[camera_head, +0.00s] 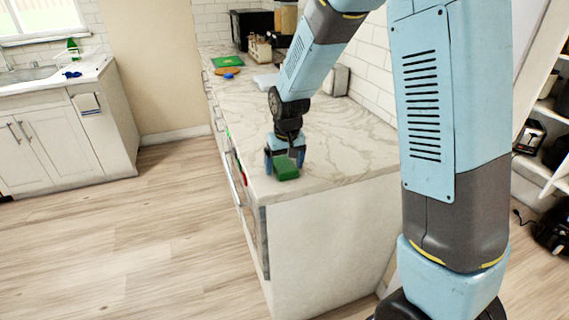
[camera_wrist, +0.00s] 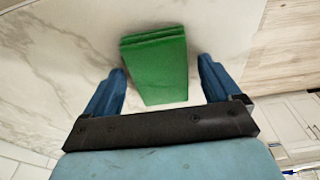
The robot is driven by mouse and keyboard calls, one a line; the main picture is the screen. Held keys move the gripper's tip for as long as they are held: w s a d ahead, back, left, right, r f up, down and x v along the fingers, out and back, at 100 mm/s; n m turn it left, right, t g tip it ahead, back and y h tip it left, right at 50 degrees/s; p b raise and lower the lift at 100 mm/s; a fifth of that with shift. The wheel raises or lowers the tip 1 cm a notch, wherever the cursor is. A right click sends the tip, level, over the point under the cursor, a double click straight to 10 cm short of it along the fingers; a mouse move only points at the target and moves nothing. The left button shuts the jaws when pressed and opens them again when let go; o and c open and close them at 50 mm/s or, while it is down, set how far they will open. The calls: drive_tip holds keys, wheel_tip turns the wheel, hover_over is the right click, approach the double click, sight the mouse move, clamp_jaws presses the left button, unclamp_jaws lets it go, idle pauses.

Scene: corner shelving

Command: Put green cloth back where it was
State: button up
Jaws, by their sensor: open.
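The green cloth (camera_head: 286,169) is a folded block lying on the marble counter near its front corner. In the wrist view the green cloth (camera_wrist: 156,66) lies between and a little beyond my two blue fingers, with a gap on each side. My gripper (camera_head: 285,164) is open and points down just above the counter at the cloth. In the wrist view my gripper (camera_wrist: 162,72) shows its fingers spread apart and not pressing on the cloth. I cannot tell the exact height of the fingertips above the counter.
The marble counter (camera_head: 330,150) has bare room around the cloth. Further back are a green board (camera_head: 227,61), an orange item (camera_head: 228,71) and a pale tray (camera_head: 265,82). The counter's front edge drops to the wooden floor (camera_head: 150,230). Open shelves (camera_head: 545,130) stand at right.

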sight(287, 169)
wheel_tip(287, 169, up, 12)
drive_tip(key=s, duration=0.1)
drive_tip(key=shift+s+d, duration=0.25)
drive_tip(key=shift+s, duration=0.15)
drive_tip(key=s+d+r+m+t, duration=0.1)
drive_tip(key=s+d+r+t, duration=0.1)
drive_tip(key=s+d+r, duration=0.8)
drive_tip(key=s+d+m+t, duration=0.1)
drive_tip(key=s+d, duration=0.3)
drive_tip(key=s, duration=0.2)
drive_tip(key=s+d+r+m, duration=0.1)
drive_tip(key=s+d, duration=0.3)
drive_tip(key=s, duration=0.3)
drive_tip(key=shift+s+t, duration=0.25)
drive_tip(key=shift+t, duration=0.15)
